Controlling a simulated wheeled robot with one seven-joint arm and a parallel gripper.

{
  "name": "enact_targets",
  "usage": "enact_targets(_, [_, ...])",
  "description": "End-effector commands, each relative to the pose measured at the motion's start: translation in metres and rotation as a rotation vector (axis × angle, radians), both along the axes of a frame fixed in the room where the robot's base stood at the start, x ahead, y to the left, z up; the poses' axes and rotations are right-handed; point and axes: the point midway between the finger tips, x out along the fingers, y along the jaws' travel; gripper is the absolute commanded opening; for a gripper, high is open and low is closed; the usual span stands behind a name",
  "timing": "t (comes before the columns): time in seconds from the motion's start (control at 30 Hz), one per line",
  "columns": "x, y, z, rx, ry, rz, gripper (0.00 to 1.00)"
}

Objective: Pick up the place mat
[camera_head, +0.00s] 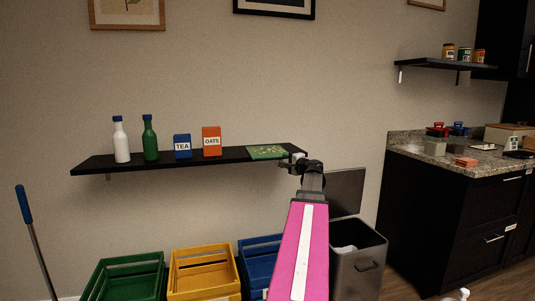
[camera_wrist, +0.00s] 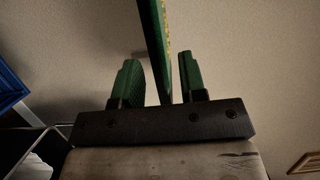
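The place mat (camera_head: 266,152) is a flat green sheet with a yellowish pattern, lying at the right end of the black wall shelf (camera_head: 190,161). In the wrist view the mat (camera_wrist: 155,45) shows nearly edge-on as a dark green strip between the two fingers. My gripper (camera_head: 298,160) is at the shelf's right end, beside the mat. In the wrist view my gripper (camera_wrist: 158,62) is open, with a visible gap between the mat and each finger. The far part of the mat runs out of the wrist view.
A white bottle (camera_head: 121,142), green bottle (camera_head: 150,140), blue TEA box (camera_head: 182,146) and orange OATS box (camera_head: 212,141) stand left on the shelf. Below are green, yellow and blue crates (camera_head: 203,272) and an open grey bin (camera_head: 357,262). A counter (camera_head: 450,152) stands right.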

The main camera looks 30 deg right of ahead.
Motion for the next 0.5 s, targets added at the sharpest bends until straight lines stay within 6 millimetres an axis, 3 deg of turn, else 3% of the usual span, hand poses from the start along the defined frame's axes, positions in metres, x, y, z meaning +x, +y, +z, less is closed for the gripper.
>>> enact_targets(0.03, [0.010, -0.001, 0.000, 0.000, 0.001, 0.001, 0.38])
enact_targets(0.27, [0.024, 0.002, 0.000, -0.001, 0.001, 0.000, 0.38])
enact_targets(0.5, [0.056, 0.004, 0.000, -0.001, 0.002, 0.001, 0.38])
